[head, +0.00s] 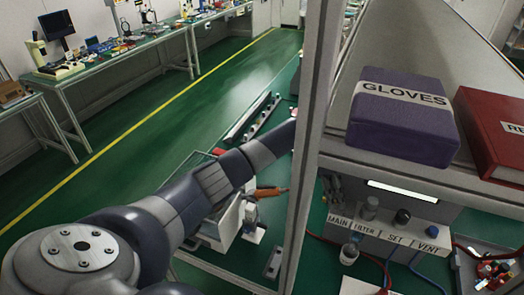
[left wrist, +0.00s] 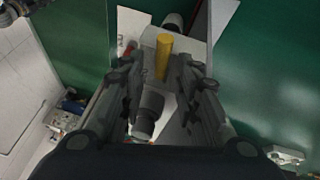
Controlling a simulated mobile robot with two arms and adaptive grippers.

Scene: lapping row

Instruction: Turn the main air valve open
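The left wrist view shows a yellow bar-like handle (left wrist: 163,57), which looks like the main air valve's handle. It stands between the fingertips of my left gripper (left wrist: 160,78). The fingers are apart, with a gap on each side of the handle. A grey cylinder (left wrist: 149,108) lies between the fingers, nearer the palm. In the head view my left gripper (head: 333,187) is partly behind the post, just above the MAIN label (head: 338,221). The valve itself is hidden there. My right gripper is in neither view.
A grey post (head: 310,130) stands in front of my left arm. A shelf above the air panel holds a purple GLOVES box (head: 403,118) and a red box (head: 497,130). Knobs stand by the FILTER, SET and VENT labels (head: 428,232). Red and blue hoses run below.

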